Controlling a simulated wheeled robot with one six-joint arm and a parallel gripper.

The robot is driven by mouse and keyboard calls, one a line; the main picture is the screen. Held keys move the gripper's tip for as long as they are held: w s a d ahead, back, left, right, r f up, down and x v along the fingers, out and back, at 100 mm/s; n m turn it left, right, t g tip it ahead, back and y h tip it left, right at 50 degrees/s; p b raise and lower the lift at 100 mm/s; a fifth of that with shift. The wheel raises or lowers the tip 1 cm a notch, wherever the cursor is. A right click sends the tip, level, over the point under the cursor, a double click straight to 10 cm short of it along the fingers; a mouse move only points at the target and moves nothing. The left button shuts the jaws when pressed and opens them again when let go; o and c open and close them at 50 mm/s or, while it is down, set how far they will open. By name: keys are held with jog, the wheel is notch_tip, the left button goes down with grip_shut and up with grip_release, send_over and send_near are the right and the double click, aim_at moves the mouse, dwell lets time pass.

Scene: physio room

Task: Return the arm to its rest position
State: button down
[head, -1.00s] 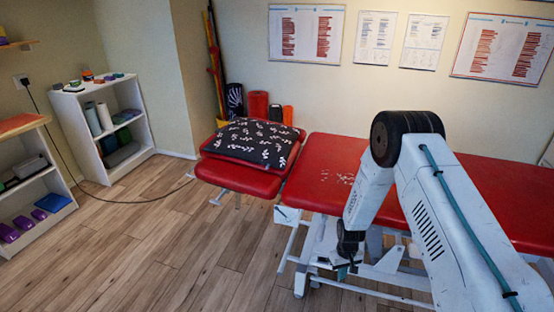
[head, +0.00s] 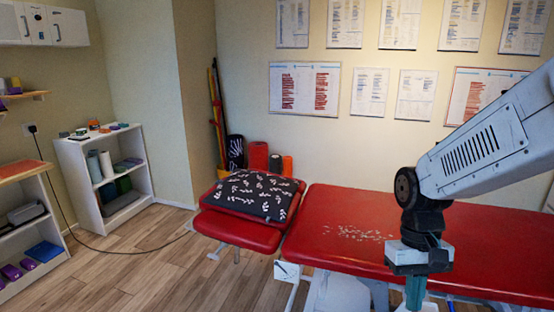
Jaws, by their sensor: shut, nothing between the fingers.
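My arm comes in from the right edge in the head view. Its white upper link slopes down to a dark wrist in front of the red treatment table (head: 330,215). My gripper (head: 415,298) hangs downward at the lower right, in front of the table's near side. It is shut, and nothing shows in it. The fingertips are close to the bottom edge of the picture.
A black patterned pillow (head: 252,194) lies on the table's head section. Small pale pieces (head: 358,233) are scattered on the red top. White shelves (head: 108,216) stand at the left. Wooden floor (head: 155,255) between shelves and table is mostly clear.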

jog(key=s+r+t, duration=0.4)
jog(key=s+r, duration=0.6)
jog(key=s, duration=0.3)
jog(key=shift+d+r+t, duration=0.3)
jog(key=shift+d+r, duration=0.05)
jog(key=shift+d, duration=0.05)
jog(key=shift+s, duration=0.1)
